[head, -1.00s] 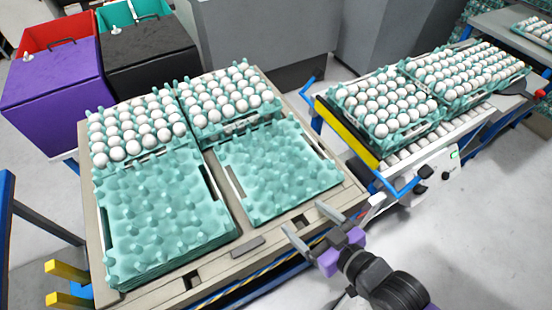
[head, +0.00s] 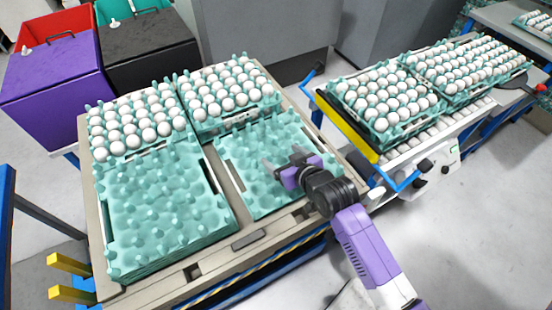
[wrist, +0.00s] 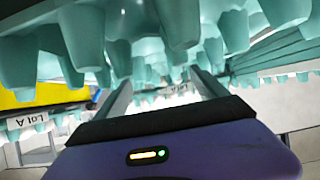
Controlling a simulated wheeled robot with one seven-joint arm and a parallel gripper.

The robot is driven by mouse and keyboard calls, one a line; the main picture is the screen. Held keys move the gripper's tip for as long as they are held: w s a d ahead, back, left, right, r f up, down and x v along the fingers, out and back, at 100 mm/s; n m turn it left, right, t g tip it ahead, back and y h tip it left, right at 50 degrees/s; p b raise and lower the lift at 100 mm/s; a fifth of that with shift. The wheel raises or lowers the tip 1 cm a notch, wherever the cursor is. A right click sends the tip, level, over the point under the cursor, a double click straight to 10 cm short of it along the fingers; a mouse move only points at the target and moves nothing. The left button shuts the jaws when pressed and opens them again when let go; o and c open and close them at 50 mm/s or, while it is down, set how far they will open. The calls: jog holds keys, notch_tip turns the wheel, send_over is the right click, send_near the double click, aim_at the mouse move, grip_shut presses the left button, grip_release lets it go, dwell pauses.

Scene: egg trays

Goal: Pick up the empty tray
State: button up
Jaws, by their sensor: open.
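Teal empty trays lie at the front of the wooden-framed table in the head view: a stack at the left (head: 165,205) and a lower one at the right (head: 243,178). My gripper (head: 281,157) is open and empty, over the right empty tray, fingers pointing toward the back of the table. In the wrist view, teal tray cups (wrist: 80,38) fill the top, close above the two spread fingers (wrist: 160,80). My gripper and wrist hide part of the right tray.
Egg-filled trays (head: 135,140) (head: 192,110) stand directly behind the empty ones. A roller conveyor (head: 405,148) with more egg trays is at the right, with a yellow bar (head: 345,128) at its near end. Purple (head: 55,90) and black (head: 150,55) bins stand at the back left.

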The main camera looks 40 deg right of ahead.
aim_at(276, 159)
jog(key=shift+x, duration=2)
jog(key=shift+r, duration=0.15)
jog(key=c, duration=1.6)
